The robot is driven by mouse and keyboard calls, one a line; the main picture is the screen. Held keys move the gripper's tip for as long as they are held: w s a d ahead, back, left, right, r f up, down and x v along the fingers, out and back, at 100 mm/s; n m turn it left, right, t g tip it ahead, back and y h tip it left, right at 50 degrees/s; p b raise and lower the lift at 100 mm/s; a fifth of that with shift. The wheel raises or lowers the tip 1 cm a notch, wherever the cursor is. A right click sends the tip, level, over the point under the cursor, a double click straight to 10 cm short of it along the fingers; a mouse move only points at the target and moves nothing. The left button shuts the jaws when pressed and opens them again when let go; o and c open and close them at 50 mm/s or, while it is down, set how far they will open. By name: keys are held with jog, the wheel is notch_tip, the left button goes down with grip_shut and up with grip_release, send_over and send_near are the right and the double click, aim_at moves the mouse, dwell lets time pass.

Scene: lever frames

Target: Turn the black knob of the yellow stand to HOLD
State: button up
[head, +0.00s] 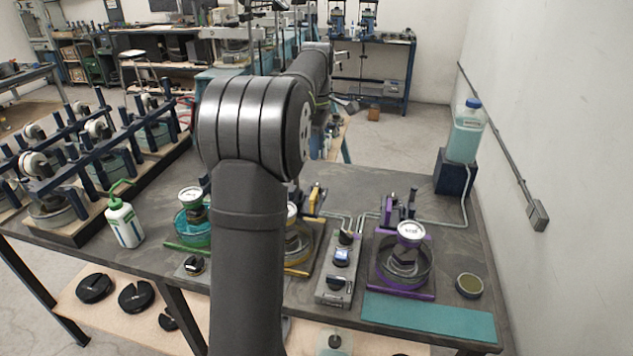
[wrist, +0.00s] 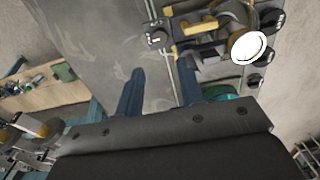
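The yellow stand (head: 299,268) is partly hidden behind my arm in the head view; part of its round dish and a white dial show. In the wrist view, yellow parts (wrist: 196,28) and a white dial (wrist: 247,47) show at upper right. A black knob (wrist: 158,38) sits on a small block left of the yellow parts; I cannot tell whether it is the stand's knob or where it points. No HOLD label is readable. My gripper (wrist: 160,70) is open and empty, its two blue fingers apart above the grey table. It is hidden in the head view.
A purple stand (head: 402,290) and a grey box with knobs (head: 338,278) stand right of the yellow one. A teal stand (head: 188,245) and a white bottle (head: 124,226) stand left. Thin pipes run behind. A teal mat (head: 428,318) lies at the front right.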

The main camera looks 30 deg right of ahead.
aim_at(317, 185)
notch_tip(317, 185, down, 11)
jog(key=shift+f, duration=0.2)
